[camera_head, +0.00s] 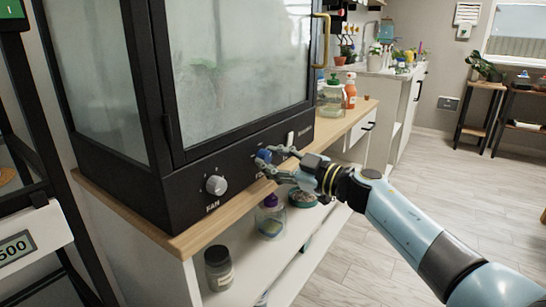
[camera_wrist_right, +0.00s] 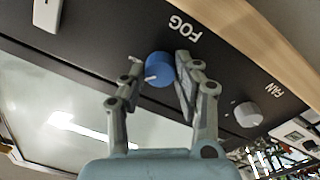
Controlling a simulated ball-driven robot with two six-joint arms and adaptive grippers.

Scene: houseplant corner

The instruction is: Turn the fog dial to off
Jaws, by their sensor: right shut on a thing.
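The blue fog dial (camera_head: 264,155) sits on the black front panel (camera_head: 185,204) of a glass cabinet. In the right wrist view the dial (camera_wrist_right: 158,70) is beside the upside-down word FOG, and its pale pointer mark points to the lower left of that picture. My right gripper (camera_head: 269,160) is at the panel with its fingers on both sides of the dial, shut on it. Its fingers also show in the wrist view (camera_wrist_right: 160,66). They partly cover the panel lettering in the head view. My left gripper is not in view.
A grey FAN dial (camera_head: 216,185) is left of the fog dial, and a white switch (camera_head: 290,138) is to its right. The wooden top's edge (camera_head: 205,232) runs below the panel. Bottles (camera_head: 331,98) stand beyond the cabinet. Open floor lies to the right.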

